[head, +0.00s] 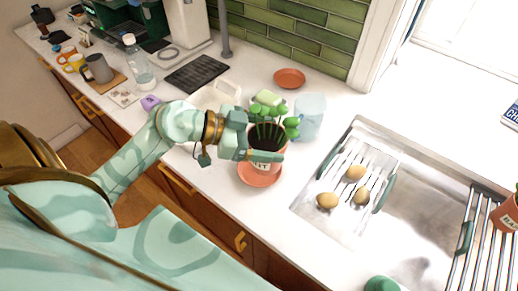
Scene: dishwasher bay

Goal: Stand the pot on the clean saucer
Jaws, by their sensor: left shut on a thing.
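My left gripper (262,140) is shut on a terracotta pot (267,167) with a white label and a leafy green plant. The fingers cover part of the pot. One terracotta saucer (256,180) shows directly below the pot. I cannot tell whether the pot touches it or hangs just above it. Another terracotta saucer (289,77) lies empty on the counter near the tiled wall. I cannot tell from this view which saucer is clean. My right gripper is not in view.
A translucent blue container (310,117) stands right of the plant. The sink (408,210) holds a slotted tray with potatoes. Another pot (508,211) stands on a rack at the right edge. A bottle (139,65), mugs and a black mat (197,72) lie left.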

